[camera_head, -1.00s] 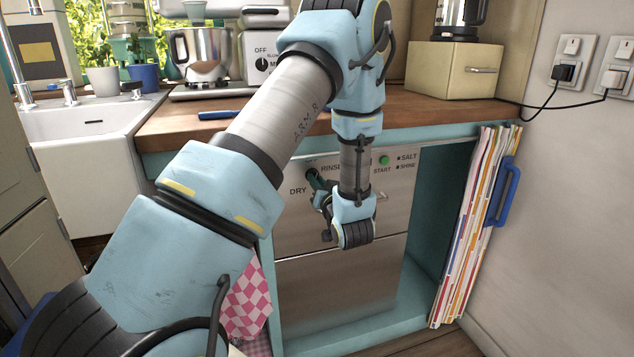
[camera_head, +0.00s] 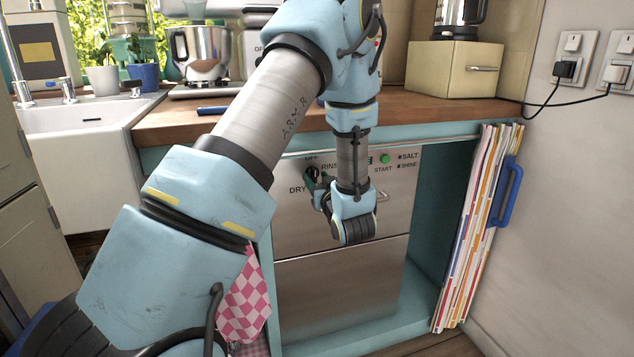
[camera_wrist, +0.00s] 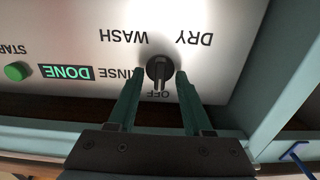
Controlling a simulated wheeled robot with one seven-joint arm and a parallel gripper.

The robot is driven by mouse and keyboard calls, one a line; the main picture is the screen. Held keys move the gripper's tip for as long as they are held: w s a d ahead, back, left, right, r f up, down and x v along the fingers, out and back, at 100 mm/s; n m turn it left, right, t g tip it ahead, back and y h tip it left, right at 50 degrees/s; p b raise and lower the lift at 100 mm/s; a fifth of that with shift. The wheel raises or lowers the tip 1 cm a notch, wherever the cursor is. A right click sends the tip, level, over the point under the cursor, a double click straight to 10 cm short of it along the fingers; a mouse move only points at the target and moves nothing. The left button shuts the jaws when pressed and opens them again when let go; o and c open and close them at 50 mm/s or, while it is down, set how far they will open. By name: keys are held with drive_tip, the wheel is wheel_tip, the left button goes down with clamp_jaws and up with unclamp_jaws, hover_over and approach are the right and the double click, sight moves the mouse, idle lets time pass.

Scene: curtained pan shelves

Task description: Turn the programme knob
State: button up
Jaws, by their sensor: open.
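The programme knob (camera_wrist: 159,67) is small, round and black with a raised bar. It sits on the steel dishwasher front (camera_head: 330,218), among the labels OFF, RINSE, WASH and DRY. In the wrist view the panel appears upside down, and the bar lies along the line towards OFF. My gripper (camera_wrist: 160,73) is open, with its two green fingers on either side of the knob. A narrow gap seems to show on each side; contact is hard to tell. In the head view the knob (camera_head: 312,172) is partly hidden by my gripper.
A lit green DONE display (camera_wrist: 67,72) and a green START button (camera_wrist: 16,71) are on the same panel.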

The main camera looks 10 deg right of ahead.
drive_tip(key=shift+s, duration=0.1)
drive_tip(key=shift+s+d, duration=0.15)
drive_tip(key=shift+s, duration=0.75)
drive_tip(key=s, duration=0.6)
drive_tip(key=shift+d+b, duration=0.35)
drive_tip(key=shift+b, duration=0.05)
